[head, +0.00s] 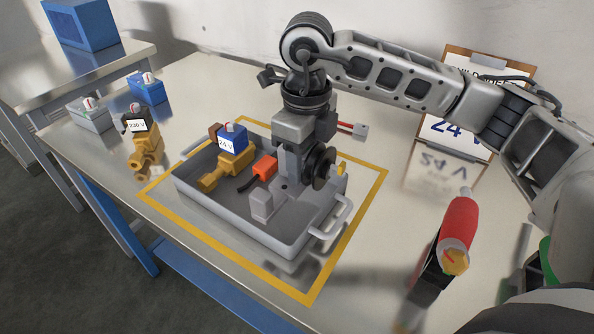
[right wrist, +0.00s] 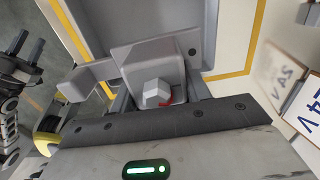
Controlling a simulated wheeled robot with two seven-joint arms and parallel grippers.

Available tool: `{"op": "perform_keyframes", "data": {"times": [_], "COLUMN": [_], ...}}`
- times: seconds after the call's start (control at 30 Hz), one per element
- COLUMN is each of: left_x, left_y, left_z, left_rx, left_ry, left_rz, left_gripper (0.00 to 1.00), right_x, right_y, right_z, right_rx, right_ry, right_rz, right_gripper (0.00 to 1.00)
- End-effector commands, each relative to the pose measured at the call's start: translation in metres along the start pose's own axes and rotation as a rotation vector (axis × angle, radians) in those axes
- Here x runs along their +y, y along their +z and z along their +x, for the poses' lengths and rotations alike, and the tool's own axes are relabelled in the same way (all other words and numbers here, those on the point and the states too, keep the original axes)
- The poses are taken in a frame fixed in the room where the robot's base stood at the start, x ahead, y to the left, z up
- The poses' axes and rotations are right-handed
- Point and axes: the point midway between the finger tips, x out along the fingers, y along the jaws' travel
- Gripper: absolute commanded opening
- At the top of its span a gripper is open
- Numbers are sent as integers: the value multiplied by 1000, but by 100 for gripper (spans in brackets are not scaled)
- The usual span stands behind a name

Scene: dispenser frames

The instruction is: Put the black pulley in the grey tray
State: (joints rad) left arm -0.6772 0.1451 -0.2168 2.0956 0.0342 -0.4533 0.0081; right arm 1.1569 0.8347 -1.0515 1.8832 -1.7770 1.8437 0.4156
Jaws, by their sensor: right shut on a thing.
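The black pulley (head: 319,166), a dark upright disc with a small yellow part beside it, shows in the head view just right of my right gripper (head: 291,180), over the right end of the grey tray (head: 290,241). I cannot tell whether the disc touches the tray. My right gripper reaches down over the tray and is shut. In the right wrist view a grey block with a white, red-marked cap (right wrist: 157,92) sits between its fingers; the pulley cannot be made out there. The fingertips are partly hidden. My left gripper does not show in the head view.
The tray also holds a brass valve with a blue 24 V box (head: 232,145) and an orange piece (head: 265,167). Yellow tape frames the tray. A 230 V valve (head: 138,125) stands left, a red-handled item (head: 459,222) right. A 24 V sign (head: 450,128) stands behind.

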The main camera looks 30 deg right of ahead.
Motion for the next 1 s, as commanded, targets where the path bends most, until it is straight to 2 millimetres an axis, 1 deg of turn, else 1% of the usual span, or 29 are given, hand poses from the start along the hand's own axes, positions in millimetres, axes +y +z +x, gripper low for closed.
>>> {"op": "perform_keyframes", "data": {"times": [0.1, 0.2, 0.47, 0.6, 0.7, 1.0], "left_x": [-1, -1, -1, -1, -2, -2], "left_y": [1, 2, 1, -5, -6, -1], "left_z": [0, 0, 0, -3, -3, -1], "left_rx": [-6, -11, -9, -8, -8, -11], "left_ry": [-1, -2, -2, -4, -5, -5], "left_rz": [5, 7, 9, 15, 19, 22], "left_gripper": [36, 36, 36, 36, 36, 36], "right_x": [-10, -15, -22, -21, -21, -21], "right_y": [12, 18, 26, 25, 26, 26], "right_z": [16, 26, 39, 58, 67, 71], "right_rx": [-1, -3, -3, 0, -3, -5], "right_ry": [1, 1, 1, 2, 0, 0], "right_rz": [2, 0, 0, 0, 0, 0], "right_gripper": [1, 1, 1, 1, 1, 1]}}
